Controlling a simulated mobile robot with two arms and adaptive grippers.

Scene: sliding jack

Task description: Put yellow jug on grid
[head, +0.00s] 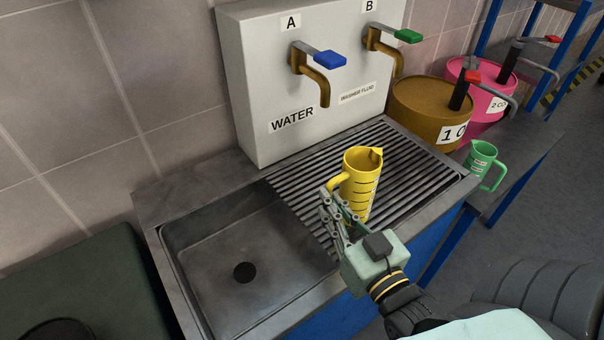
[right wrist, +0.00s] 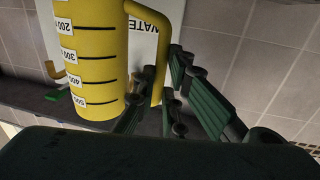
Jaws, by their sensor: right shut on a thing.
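The yellow jug (head: 361,190) stands upright at the metal grid (head: 415,160) beside the sink basin, in front of the taps. I cannot tell whether its base touches the grid's bars. My right gripper (head: 338,208) is at the jug's left front side and is shut on its handle. In the right wrist view, the jug (right wrist: 90,60) with its black scale fills the upper left, and the gripper fingers (right wrist: 165,95) close around its handle. My left gripper is not in view.
Tap A (head: 315,80) with a blue lever and tap B (head: 385,45) with a green lever overhang the grid. The sink basin (head: 220,240) is empty. A green jug (head: 482,158), a brown drum (head: 425,105) and a pink drum (head: 490,95) stand to the right.

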